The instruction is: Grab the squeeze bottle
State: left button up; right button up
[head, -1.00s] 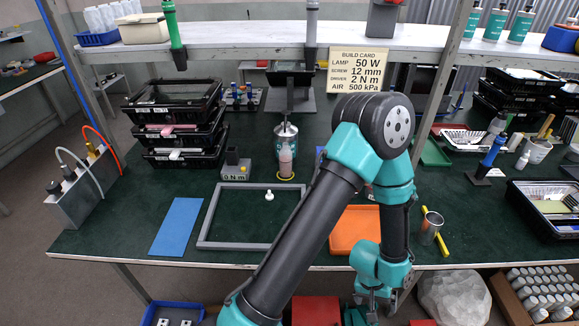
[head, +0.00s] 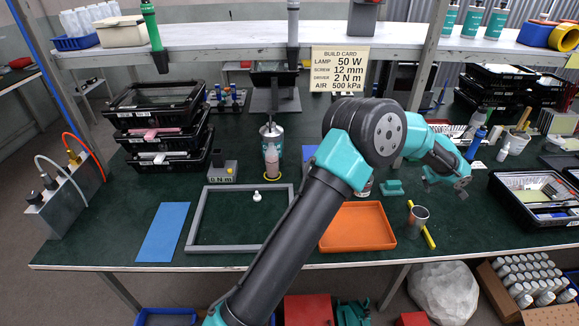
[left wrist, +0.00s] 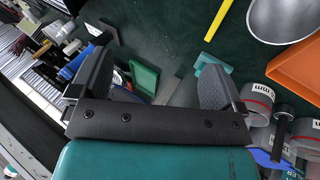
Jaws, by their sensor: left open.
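A small pale bottle with a narrow tip (head: 503,151) stands upright at the right of the bench, beside a white cup of tools. My right gripper is not in view.
A metal cup (head: 418,216), a yellow bar (head: 428,238) and an orange tray (head: 350,246) lie nearer the front. Bare green bench lies below the gripper.

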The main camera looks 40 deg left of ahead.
pick_arm(q)
jog(key=w+a+r+n+y, duration=0.1)
jog(key=a+r+y, duration=0.1)
jog(key=a, duration=0.7)
jog(key=n+g+y, duration=0.5)
jog(key=g+y, duration=0.1)
jog(key=g, duration=0.1)
send_near(275, 149)
jog(key=d+f+v, duration=0.1)
jog(key=v, duration=0.5)
jog(key=shift+w, duration=0.15)
jog(key=x, duration=1.2)
jog(key=shift+a+r, duration=0.1)
jog(key=shift+a, duration=0.25)
jog(key=shift+a+r+x, duration=0.1)
jog(key=shift+a+x, duration=0.1)
jog(key=shift+x, duration=1.1)
jog(key=shift+a+r+x, duration=0.1)
jog(key=shift+a+x, duration=0.1)
jog(key=shift+x, duration=1.1)
